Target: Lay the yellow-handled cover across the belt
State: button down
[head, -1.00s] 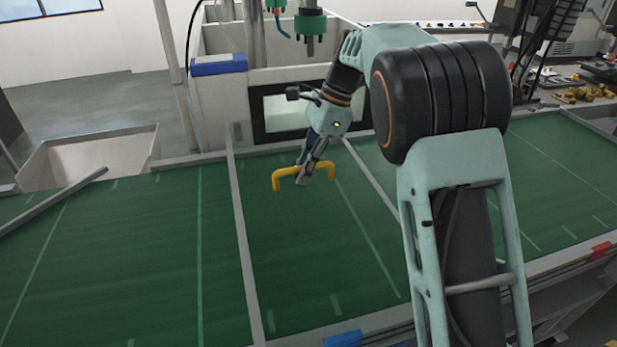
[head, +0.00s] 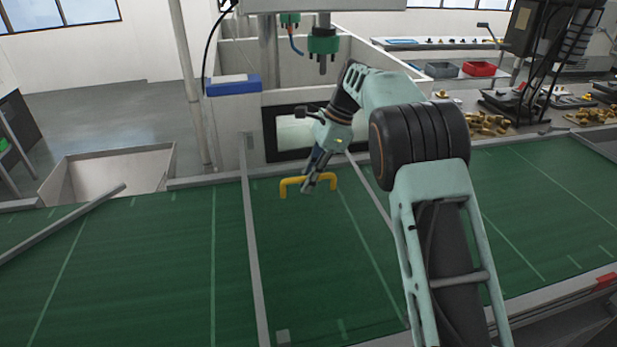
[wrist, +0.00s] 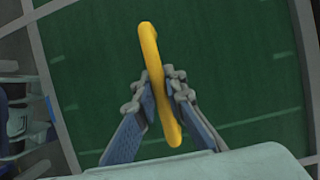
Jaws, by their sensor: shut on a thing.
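The yellow handle (head: 291,182) is a bracket shape over the green surface in the middle of the head view. My gripper (head: 309,186) is shut on its middle bar. In the wrist view the handle (wrist: 148,42) runs between the two fingers of my gripper (wrist: 158,88). I cannot clearly tell the cover's panel from the green around the handle, or whether the handle is raised. The green belt (head: 130,260), with pale stripes, stretches left and right, and grey bars cross it on both sides of the handle.
A machine with a dark window frame (head: 270,135) and a green-collared spindle (head: 323,42) stands behind the belt. A blue box (head: 233,86) sits on its left wall. A grey open bin (head: 105,180) is at the left. Brass parts (head: 487,123) lie on the bench at right.

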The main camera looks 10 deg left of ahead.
aim_at(324, 178)
jog(key=shift+f+b, duration=1.6)
jog(key=shift+f, duration=1.1)
jog(key=shift+s+d, duration=0.1)
jog(key=shift+s, duration=0.1)
jog(key=shift+p, duration=0.85)
jog(key=shift+s+f+b, duration=0.1)
jog(key=shift+f+b, duration=0.35)
jog(key=shift+f, duration=1.1)
jog(key=c, duration=1.9)
grip_release()
jog(key=shift+d, duration=0.1)
jog(key=v, duration=1.1)
jog(key=shift+d+r, duration=0.1)
jog(key=shift+r, duration=0.05)
jog(key=shift+d+r, duration=0.1)
jog(key=shift+r, duration=0.15)
